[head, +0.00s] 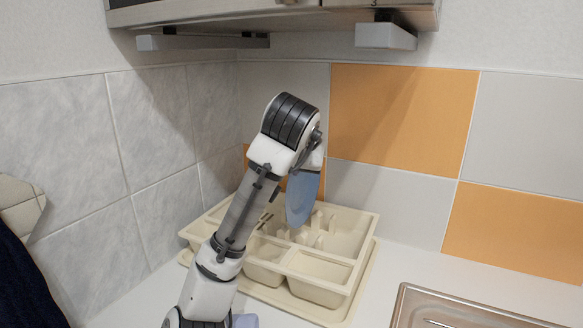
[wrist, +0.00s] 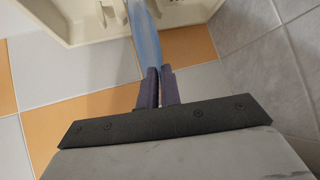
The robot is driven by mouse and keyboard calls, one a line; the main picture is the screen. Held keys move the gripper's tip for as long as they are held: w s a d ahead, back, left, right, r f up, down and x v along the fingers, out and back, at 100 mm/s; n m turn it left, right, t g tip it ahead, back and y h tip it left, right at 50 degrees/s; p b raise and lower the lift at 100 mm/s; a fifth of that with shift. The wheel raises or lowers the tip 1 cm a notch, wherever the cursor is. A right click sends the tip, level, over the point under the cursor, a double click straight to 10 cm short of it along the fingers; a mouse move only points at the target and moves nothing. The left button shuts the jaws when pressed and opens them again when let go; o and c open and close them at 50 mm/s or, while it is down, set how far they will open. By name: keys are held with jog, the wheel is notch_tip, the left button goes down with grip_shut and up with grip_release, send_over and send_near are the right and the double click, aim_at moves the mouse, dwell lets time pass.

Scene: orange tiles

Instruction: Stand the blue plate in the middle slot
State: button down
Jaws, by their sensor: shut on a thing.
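The blue plate (head: 301,198) hangs on edge below my wrist in the head view, over the cream rack (head: 350,219). In the wrist view, my gripper (wrist: 155,72) is shut on the plate (wrist: 147,42), which shows as a thin blue strip running out from the fingertips. The rack shows at the top of the wrist view (wrist: 84,33). In the head view, short upright dividers (head: 319,222) stand beside and behind the plate. I cannot tell whether the plate's lower edge is in a slot or just above it. My fingers are hidden in the head view.
The rack stands on a cream tray on the white counter (head: 265,312), in the corner of tiled walls. A metal sink (head: 465,308) lies at the front right. A cabinet (head: 270,14) hangs above. Open compartments (head: 318,265) are at the rack's front.

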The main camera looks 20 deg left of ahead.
aim_at(292, 181)
jog(key=shift+f+b, duration=0.7)
jog(key=shift+f, duration=0.65)
dwell(0.4)
jog(key=shift+f, duration=0.2)
